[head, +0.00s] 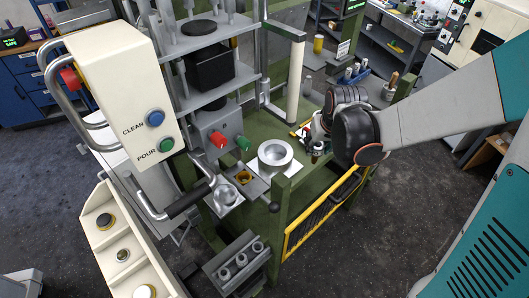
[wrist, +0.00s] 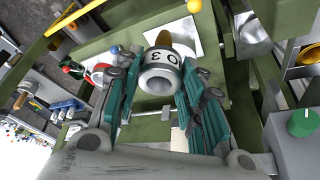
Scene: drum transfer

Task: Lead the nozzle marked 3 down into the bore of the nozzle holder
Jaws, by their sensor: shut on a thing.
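The marking reads upside down there. In the head view my gripper (head: 317,150) hangs over the green frame, right of a silver ring with a round bore (head: 266,152); the nozzle is too small to make out there. I cannot tell for sure whether this ring is the nozzle holder. The nozzle is apart from it.
A box with red and green knobs (head: 221,127) stands left of the ring. A small plate with a brass-coloured opening (head: 244,177) lies in front of it. A yellow mesh guard (head: 322,212) edges the frame. A grey block with several cylinders (head: 237,264) stands at the front.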

